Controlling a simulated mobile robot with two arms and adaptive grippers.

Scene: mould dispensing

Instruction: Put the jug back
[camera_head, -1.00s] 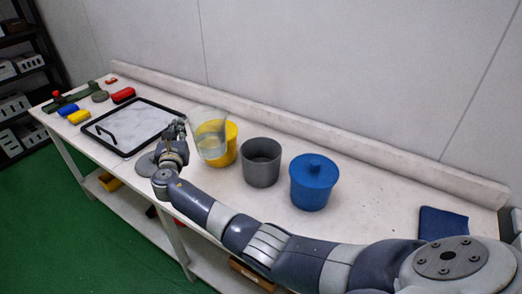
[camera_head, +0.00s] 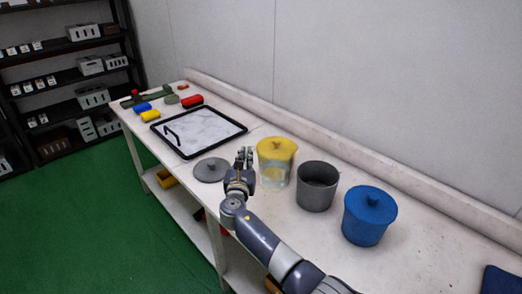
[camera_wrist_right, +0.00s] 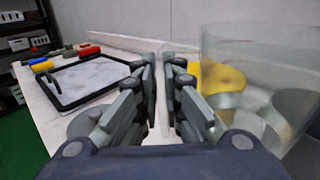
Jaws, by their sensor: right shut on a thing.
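The clear jug (camera_head: 274,179) stands upright just in front of the yellow pot (camera_head: 277,150), low over the bench. I cannot tell whether its base touches the bench. In the right wrist view the jug (camera_wrist_right: 262,85) fills the right side, and the yellow pot (camera_wrist_right: 218,76) shows partly through and beside it. My right gripper (camera_head: 245,157) is at the jug's left side, shut on it; the handle between the fingers (camera_wrist_right: 165,95) is hardly visible. My left gripper is in neither view.
A grey lid (camera_head: 211,170) lies left of my right gripper. An open grey pot (camera_head: 317,187) and a lidded blue pot (camera_head: 368,215) stand to the right. A black-framed tray (camera_head: 240,122) lies farther left, with small coloured items beyond it.

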